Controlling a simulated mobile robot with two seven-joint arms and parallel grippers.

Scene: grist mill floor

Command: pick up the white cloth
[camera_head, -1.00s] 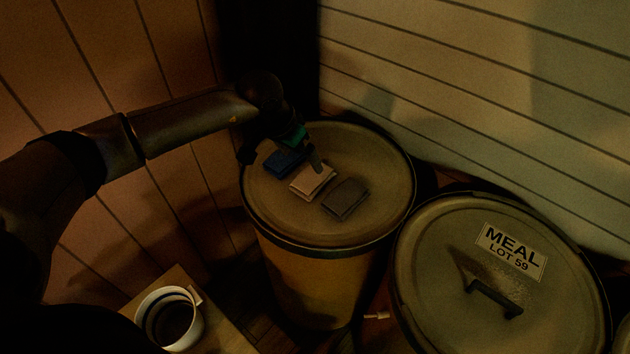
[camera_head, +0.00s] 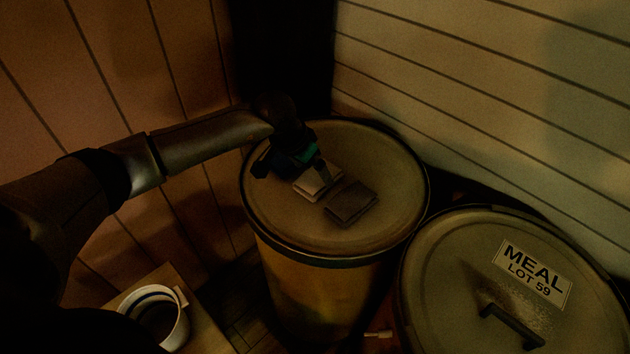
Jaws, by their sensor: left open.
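The white cloth (camera_head: 316,184) is a small folded pale square lying flat on the round lid of a drum (camera_head: 392,218). It is the middle one of a row of folded cloths. My left gripper (camera_head: 292,170) reaches in from the left and hangs over the lid at the far left side of the white cloth. It is open, with one finger over the cloth's far edge; I cannot tell whether it touches. My gripper hides part of the white cloth and nearly all of the blue cloth. My right gripper is not in view.
A dark grey folded cloth (camera_head: 351,203) lies just right of the white one. A lidded bin labelled MEAL LOT 59 (camera_head: 440,270) stands at right. Plank walls close off the back.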

